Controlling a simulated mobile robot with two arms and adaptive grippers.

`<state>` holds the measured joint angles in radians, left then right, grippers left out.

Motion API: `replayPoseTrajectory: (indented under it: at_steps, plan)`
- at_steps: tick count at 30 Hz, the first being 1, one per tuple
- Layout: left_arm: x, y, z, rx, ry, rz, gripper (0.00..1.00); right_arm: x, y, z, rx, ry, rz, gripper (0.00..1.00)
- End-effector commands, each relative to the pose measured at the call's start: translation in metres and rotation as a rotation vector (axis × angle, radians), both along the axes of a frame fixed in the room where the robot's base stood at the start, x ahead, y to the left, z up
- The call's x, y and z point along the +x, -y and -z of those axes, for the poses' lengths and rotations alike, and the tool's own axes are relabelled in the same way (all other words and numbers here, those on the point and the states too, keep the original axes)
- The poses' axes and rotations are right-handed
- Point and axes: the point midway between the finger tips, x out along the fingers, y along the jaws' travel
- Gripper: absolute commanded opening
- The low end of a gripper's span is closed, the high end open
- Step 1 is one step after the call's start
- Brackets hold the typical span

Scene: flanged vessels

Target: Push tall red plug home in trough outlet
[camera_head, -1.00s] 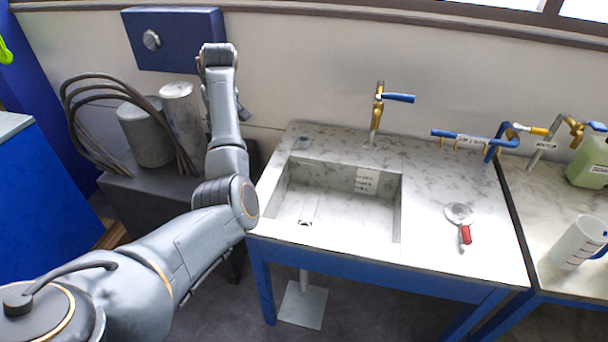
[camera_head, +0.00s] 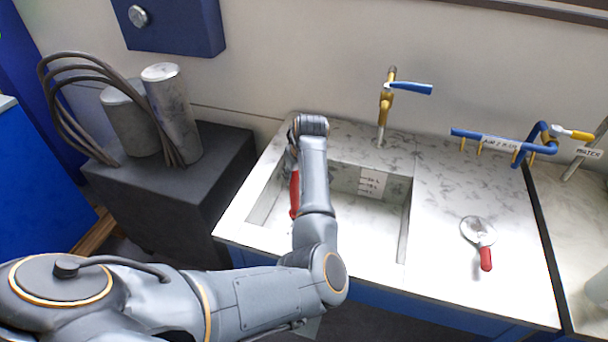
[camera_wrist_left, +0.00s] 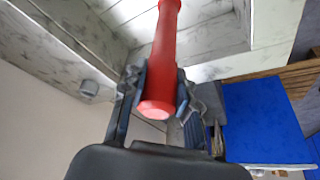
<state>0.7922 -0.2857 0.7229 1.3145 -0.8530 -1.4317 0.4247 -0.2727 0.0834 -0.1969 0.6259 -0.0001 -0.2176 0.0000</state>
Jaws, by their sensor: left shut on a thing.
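The tall red plug (camera_head: 294,194) is in my left gripper (camera_head: 292,166), over the left part of the trough (camera_head: 366,226). In the left wrist view the plug (camera_wrist_left: 165,45) runs from between the two fingers (camera_wrist_left: 161,92) up out of the picture. Its rounded end faces the camera, and the fingers are shut on it. The trough outlet is hidden behind my left arm. My right gripper is not in view.
A gold tap with a blue lever (camera_head: 408,88) stands behind the trough. A red-handled round tool (camera_head: 479,236) lies on the right counter. Blue piping (camera_head: 490,140) runs along the back right. Grey cylinders (camera_head: 172,112) and hoses stand on a dark block at left.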

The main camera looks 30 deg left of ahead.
Motion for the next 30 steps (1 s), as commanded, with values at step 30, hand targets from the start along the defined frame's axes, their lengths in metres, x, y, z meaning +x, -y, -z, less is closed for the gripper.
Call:
replayPoseTrajectory:
  at_steps: [30]
  plan:
    - [-0.002,0.004,0.048,-0.004,-0.009,0.002,0.00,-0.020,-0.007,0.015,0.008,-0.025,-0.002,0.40]
